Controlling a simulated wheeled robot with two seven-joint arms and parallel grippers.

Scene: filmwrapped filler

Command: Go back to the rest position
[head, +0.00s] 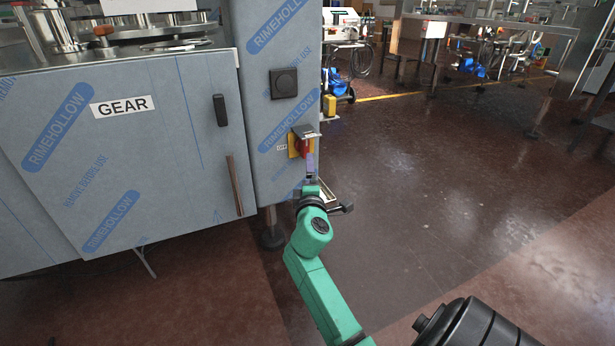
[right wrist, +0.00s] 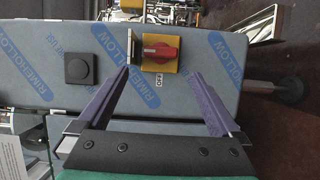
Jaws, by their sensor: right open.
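My right gripper (head: 310,168) is in front of the narrow side panel of the wrapped machine (head: 276,180). In the right wrist view its two purple fingers (right wrist: 160,74) are spread apart with nothing between them. A red rotary switch (head: 302,147) on a yellow plate sits on that panel, just beyond the fingertips. In the right wrist view the red handle (right wrist: 160,52) lies crosswise, with an OFF label beside the plate. I cannot tell whether a fingertip touches the switch. My left gripper is not in view.
A black square knob (head: 284,83) is above the switch. The door (head: 130,150) marked GEAR has a black latch (head: 220,110). Steel parts (head: 60,30) stand on the machine top. The dark red floor (head: 440,180) to the right is open. Steel tables (head: 490,22) stand far back.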

